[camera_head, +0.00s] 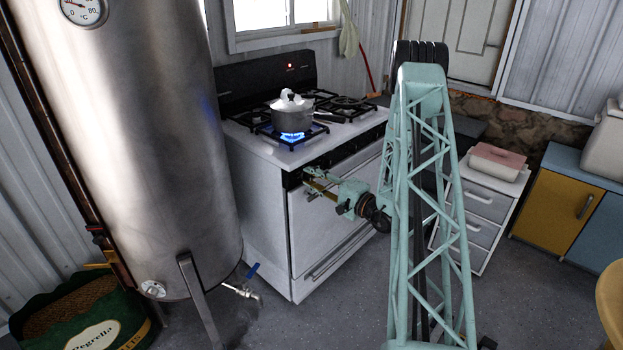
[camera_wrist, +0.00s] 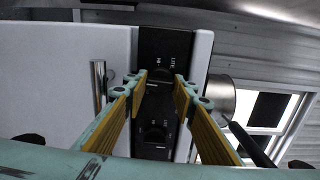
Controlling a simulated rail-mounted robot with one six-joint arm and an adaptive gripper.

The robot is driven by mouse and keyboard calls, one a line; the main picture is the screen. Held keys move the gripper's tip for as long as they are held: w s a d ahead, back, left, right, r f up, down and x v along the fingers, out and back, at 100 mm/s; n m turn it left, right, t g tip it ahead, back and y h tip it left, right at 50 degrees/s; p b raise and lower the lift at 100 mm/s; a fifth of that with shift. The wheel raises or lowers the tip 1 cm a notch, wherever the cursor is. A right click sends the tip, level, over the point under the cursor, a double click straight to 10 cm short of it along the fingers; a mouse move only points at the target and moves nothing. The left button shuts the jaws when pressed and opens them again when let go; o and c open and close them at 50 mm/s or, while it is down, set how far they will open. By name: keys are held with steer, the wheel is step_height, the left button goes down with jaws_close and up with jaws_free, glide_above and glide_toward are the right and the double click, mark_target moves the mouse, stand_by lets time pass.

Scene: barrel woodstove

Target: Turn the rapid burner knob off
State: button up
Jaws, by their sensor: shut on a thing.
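The white stove (camera_head: 268,185) has a dark knob panel (camera_wrist: 152,45) along its front top edge. In the wrist view a black burner knob (camera_wrist: 160,73) lies between the fingertips of my gripper (camera_wrist: 161,80), with a "LITE" marking beside it. My gripper is shut on this knob; the exact contact is hard to see. In the head view my gripper (camera_head: 311,188) reaches the left end of the panel, where its tips hide the knob. A second black knob (camera_wrist: 156,132) shows nearer the wrist camera. A blue flame (camera_head: 291,138) burns under the pot at the front left burner.
A lidded metal pot (camera_head: 292,115) stands over the flame. A large steel tank (camera_head: 135,150) stands close left of the stove. A white drawer unit (camera_head: 485,205) with a pink-lidded box (camera_head: 497,162) stands to the right. The oven door handle (camera_wrist: 99,88) lies beside my left finger.

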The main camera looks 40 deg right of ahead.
steer(key=m, duration=0.4)
steer(key=shift+m+p, duration=0.3)
steer(key=shift+p, duration=0.05)
steer(key=m+p, duration=0.1)
steer(key=m, duration=0.3)
steer(key=m+p, duration=0.2)
steer(key=m, duration=0.3)
steer(key=m+p, duration=0.2)
steer(key=m, duration=0.2)
steer(key=m+p, duration=0.2)
steer(key=m, duration=0.3)
steer(key=m+p, duration=0.2)
steer(key=m, duration=0.2)
steer(key=m+p, duration=0.1)
steer(key=m, duration=0.4)
steer(key=shift+p, duration=0.4)
steer(key=shift+m+p, duration=0.6)
steer(key=shift+m, duration=1.2)
